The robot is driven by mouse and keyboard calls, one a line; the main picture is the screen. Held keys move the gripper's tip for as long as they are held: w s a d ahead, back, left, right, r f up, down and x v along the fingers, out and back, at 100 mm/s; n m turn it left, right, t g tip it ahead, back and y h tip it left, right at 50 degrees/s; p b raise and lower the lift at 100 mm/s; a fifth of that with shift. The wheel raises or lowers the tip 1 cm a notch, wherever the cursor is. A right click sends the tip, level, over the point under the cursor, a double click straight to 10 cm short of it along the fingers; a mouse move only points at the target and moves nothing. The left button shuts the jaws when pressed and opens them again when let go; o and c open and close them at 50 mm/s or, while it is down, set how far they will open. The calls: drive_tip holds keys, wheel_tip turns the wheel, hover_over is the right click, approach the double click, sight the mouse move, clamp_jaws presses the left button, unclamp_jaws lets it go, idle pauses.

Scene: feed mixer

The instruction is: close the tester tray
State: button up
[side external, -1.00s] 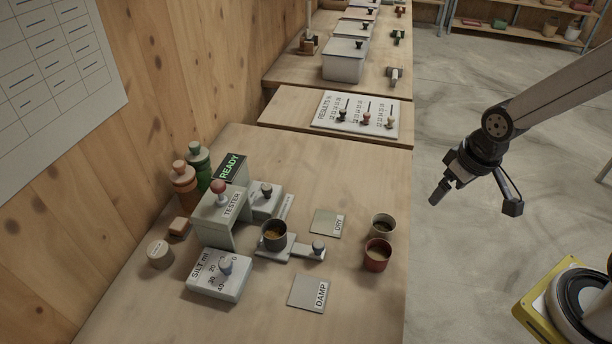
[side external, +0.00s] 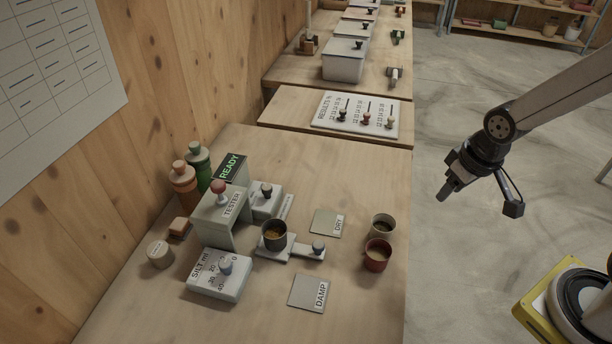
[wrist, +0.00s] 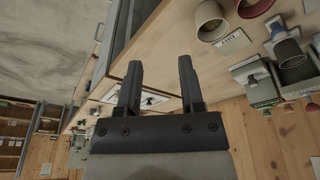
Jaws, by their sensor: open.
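The grey tester (side external: 212,219), with a red knob on top and a sign reading READY, stands on the near table. Its tray (side external: 272,253) is slid out to the right and carries a dark cup (side external: 274,233) with brown contents. The tray's handle with a round grey knob (side external: 318,247) points right. My gripper (side external: 443,192) is off the table's right side, above the floor and well apart from the tray. In the wrist view its two fingers (wrist: 159,88) are spread with nothing between them.
A DRY pad (side external: 325,223) and a DAMP pad (side external: 308,292) lie on the table. A dark-filled cup (side external: 383,226) and a red cup (side external: 377,257) stand near the right edge. A SILT dial box (side external: 219,275) sits in front of the tester. A results board (side external: 350,112) lies behind.

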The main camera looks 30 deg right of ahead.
drive_tip(key=shift+w+d, duration=0.1)
drive_tip(key=shift+w, duration=0.15)
drive_tip(key=c, duration=0.3)
drive_tip(key=shift+w+d+n, duration=0.1)
drive_tip(key=shift+w+n, duration=0.2)
drive_tip(key=shift+n, duration=0.1)
clamp_jaws()
drive_tip(key=w+a+n+t+y, duration=0.2)
drive_tip(key=w+a+n+t, duration=0.2)
drive_tip(key=w+n, duration=0.7)
drive_tip(key=s+a+f+n+g+y, duration=0.4)
drive_tip(key=s+a+n+g+y, duration=0.1)
drive_tip(key=n, duration=0.8)
drive_tip(key=s+a+g, duration=0.1)
drive_tip(key=s+a, duration=0.1)
drive_tip(key=shift+s+n, duration=0.3)
drive_tip(key=shift+n, duration=0.1)
